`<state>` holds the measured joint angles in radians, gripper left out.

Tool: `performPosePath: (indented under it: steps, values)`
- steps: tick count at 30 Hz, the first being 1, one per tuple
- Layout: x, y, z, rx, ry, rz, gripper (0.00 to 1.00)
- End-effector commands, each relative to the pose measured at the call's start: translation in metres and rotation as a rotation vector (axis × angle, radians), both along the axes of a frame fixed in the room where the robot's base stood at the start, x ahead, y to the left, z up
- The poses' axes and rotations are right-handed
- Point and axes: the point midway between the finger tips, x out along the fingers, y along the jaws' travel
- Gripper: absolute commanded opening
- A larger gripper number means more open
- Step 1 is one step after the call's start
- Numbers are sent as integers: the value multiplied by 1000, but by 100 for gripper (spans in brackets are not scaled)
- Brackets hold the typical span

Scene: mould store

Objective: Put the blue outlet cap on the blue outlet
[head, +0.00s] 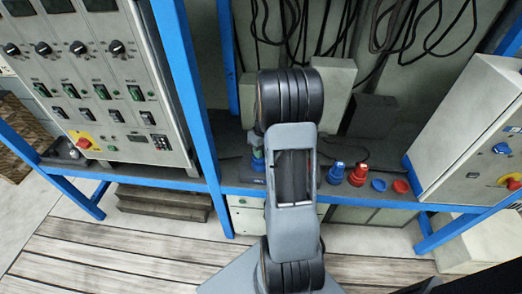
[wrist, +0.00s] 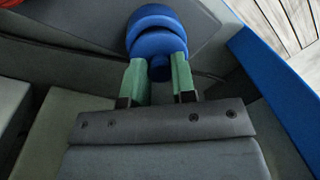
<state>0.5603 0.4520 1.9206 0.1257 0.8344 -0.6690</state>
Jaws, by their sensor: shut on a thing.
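My gripper (wrist: 161,85), with green fingers, is shut on the narrow end of a blue piece (wrist: 158,43) that looks like the blue outlet cap. It shows two rounded blue tiers in the wrist view; I cannot tell whether the farther tier is part of it or a separate thing beyond. In the head view my gripper (head: 258,152) is left of my arm, with blue (head: 258,165) at its tip, close over the shelf. Right of my arm stand a blue fitting (head: 336,173) and a flat blue round piece (head: 379,185); which is the blue outlet is unclear.
A red fitting (head: 357,175) and a flat red round piece (head: 400,186) share the shelf, which has a blue front rail (head: 375,198). Control cabinets stand left (head: 100,85) and right (head: 475,135). Cables (head: 405,25) hang behind. My arm hides the shelf's middle.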

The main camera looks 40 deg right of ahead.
Motion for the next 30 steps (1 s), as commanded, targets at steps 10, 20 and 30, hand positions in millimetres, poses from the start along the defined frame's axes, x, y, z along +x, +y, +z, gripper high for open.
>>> performPosePath:
  steps: [10,20,30]
  values:
    - [0,0,-1,0,0,0,2]
    - [0,0,-4,0,0,0,2]
    - [0,0,-12,0,0,0,2]
